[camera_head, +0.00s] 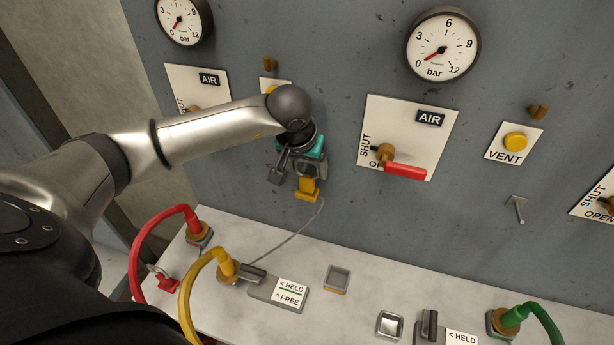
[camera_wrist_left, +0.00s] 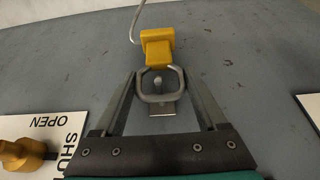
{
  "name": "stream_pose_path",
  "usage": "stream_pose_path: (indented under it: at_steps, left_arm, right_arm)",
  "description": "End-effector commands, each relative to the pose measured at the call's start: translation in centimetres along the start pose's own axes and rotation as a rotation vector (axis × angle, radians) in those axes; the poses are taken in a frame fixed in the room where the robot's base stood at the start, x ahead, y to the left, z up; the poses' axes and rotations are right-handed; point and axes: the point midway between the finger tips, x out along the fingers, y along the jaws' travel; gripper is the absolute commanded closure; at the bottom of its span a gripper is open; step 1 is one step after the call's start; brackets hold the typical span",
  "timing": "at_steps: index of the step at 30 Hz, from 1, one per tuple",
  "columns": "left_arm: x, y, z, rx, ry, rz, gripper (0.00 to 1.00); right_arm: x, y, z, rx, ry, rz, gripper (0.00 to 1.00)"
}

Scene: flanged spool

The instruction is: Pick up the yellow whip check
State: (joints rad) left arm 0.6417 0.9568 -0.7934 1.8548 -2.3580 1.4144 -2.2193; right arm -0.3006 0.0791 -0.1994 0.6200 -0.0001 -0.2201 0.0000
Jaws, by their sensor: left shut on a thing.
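The yellow whip check shows as a yellow block (camera_head: 307,190) with a thin grey cable running down to the bench near the yellow hose coupling (camera_head: 228,268). In the left wrist view the yellow block (camera_wrist_left: 158,47) carries a metal loop (camera_wrist_left: 160,84). My left gripper (camera_head: 303,172) is at the wall above the block. In the wrist view its fingers (camera_wrist_left: 159,78) are closed against both sides of the loop. A small metal peg with a plate (camera_wrist_left: 162,108) shows through the loop at the wall; I cannot tell whether the loop still bears on it. My right gripper is out of view.
A red valve handle (camera_head: 404,172) sticks out right of the gripper. An empty hook (camera_head: 516,207) is on the wall farther right. On the bench are red (camera_head: 160,225), yellow (camera_head: 190,290) and green (camera_head: 540,315) hoses and a HELD/FREE plate (camera_head: 290,292).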

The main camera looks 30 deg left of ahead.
Motion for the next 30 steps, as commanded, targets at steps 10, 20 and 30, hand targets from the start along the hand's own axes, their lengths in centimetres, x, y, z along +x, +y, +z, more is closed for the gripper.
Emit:
stream_pose_path:
  at_steps: [10, 20, 30]
  left_arm:
    - [-1.5, -0.1, -0.1, 0.002, 0.0, -0.002, 1.0]
    - [-3.4, -0.1, 4.9, 0.004, -0.001, -0.001, 1.0]
    - [-6.7, -0.1, 12.1, 0.006, -0.007, -0.004, 1.0]
  right_arm:
    - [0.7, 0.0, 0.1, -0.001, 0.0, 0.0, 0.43]
    - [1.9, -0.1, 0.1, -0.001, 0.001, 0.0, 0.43]
    - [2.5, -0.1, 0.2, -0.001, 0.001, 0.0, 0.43]
